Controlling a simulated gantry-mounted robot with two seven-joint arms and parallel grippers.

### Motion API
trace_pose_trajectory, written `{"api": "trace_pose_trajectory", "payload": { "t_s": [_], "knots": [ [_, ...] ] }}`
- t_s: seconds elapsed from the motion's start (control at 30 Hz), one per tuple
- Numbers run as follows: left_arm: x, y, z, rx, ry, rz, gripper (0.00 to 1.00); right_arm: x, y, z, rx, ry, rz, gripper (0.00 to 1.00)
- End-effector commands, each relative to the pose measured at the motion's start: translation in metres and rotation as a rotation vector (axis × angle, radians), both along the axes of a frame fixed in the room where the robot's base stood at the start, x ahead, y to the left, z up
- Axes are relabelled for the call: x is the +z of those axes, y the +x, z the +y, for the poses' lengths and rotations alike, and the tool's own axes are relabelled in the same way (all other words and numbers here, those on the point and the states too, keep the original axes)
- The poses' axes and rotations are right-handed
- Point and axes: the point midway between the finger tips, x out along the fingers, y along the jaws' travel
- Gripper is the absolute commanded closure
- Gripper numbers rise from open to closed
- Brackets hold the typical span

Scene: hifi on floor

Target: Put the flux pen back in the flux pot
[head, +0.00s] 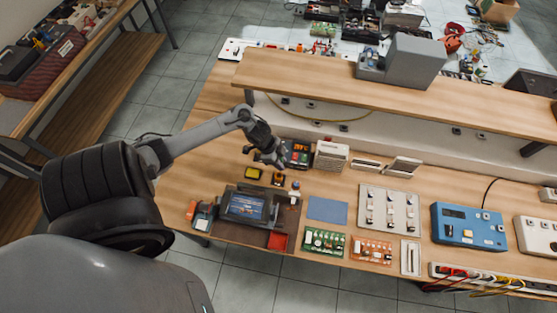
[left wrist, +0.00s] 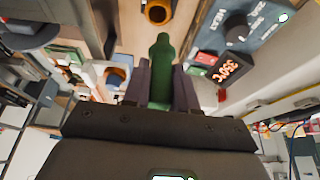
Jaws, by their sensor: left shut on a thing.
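My left gripper (head: 268,158) hangs over the back left of the bench, in front of the soldering station (head: 296,152). In the left wrist view the gripper (left wrist: 161,82) is shut on a green pen-like thing (left wrist: 162,62), which looks like the flux pen. Its narrow end points away from the palm. Another orange-rimmed round opening (left wrist: 115,77) shows to the left. I cannot tell which of these, if either, is the flux pot. My right gripper is out of view.
The soldering station also stands close on the right in the left wrist view (left wrist: 232,68). A raised shelf (head: 330,85) runs behind.

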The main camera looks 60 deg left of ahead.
Motion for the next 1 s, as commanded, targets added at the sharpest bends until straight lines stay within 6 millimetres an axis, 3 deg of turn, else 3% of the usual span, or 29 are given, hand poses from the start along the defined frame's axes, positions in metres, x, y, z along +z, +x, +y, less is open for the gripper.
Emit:
{"api": "trace_pose_trajectory", "payload": {
  "t_s": [0.57,1.0],
  "knots": [
    [-0.029,-0.001,-0.001,0.000,-0.001,0.001,0.98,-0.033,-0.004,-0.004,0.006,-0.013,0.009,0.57],
    [-0.054,0.000,-0.001,0.001,-0.001,0.001,0.98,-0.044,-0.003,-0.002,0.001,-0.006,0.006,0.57]
  ]
}}
